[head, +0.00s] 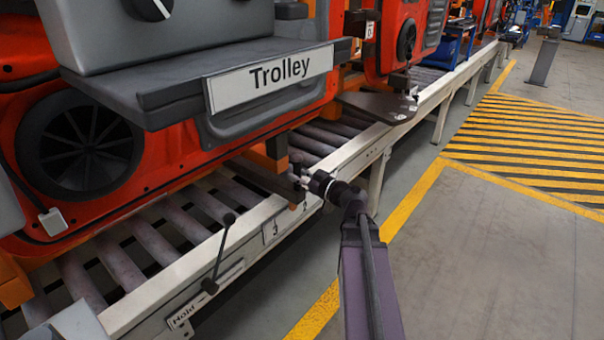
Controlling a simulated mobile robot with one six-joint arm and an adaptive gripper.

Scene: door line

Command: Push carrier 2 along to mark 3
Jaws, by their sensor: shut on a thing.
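A carrier with an orange-red door (180,145) stands on the roller line at the left, its door partly hidden by a grey tray. My gripper (307,183) is shut at the outer end of that bar, just above the rail's near edge. The gripped part itself is mostly hidden by the jaws. A white plate reading 3 (270,232) is on the rail, left of and nearer than my gripper. I cannot read a carrier number clearly.
A grey tray labelled Trolley (270,79) overhangs the line in front. A lever with black knobs (220,252) stands at the rail by a Hold label (185,316). Another orange door (400,35) is farther along the rollers (168,218). The grey floor (500,250) at right is clear.

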